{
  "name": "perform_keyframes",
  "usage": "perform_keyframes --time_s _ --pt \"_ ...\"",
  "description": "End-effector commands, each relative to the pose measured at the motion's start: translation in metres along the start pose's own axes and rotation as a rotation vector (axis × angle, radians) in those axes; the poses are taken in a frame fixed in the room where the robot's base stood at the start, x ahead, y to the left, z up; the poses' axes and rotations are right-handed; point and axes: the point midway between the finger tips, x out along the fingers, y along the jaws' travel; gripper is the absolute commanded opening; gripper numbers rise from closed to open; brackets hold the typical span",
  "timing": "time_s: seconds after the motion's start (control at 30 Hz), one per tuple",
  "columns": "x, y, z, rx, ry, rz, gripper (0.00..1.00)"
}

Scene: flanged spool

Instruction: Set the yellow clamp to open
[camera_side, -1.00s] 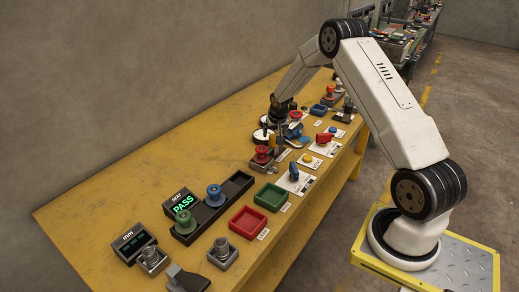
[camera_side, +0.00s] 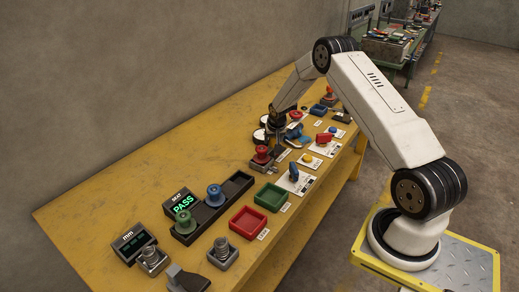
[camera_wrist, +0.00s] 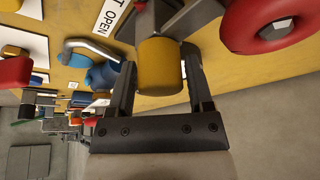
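The yellow clamp shows in the wrist view as a yellow cylindrical handle (camera_wrist: 159,66) on a grey metal arm (camera_wrist: 190,19). My gripper (camera_wrist: 158,62) has a finger on each side of this handle. The fingers are apart, with what look like narrow gaps to the handle; contact is hard to judge. A white label reading "T OPEN" (camera_wrist: 112,14) lies beside the clamp. In the side view my gripper (camera_side: 271,138) is low over the bench beside a red spool (camera_side: 262,151). The yellow handle cannot be made out there.
A red flanged part (camera_wrist: 268,25) is close to the right finger in the wrist view. A blue part (camera_wrist: 103,76) and a bent grey bar (camera_wrist: 90,45) are on the left. Red and green trays (camera_side: 249,222) (camera_side: 271,196) stand along the bench. The bench's back left is clear.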

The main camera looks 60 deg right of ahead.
Motion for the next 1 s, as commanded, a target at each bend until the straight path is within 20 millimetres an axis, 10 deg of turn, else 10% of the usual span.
perform_keyframes --time_s 0.2,1.0 --pt "0.000 0.000 0.000 0.000 0.000 0.000 0.00" --pt "0.013 0.035 -0.033 0.001 0.002 0.001 0.00"
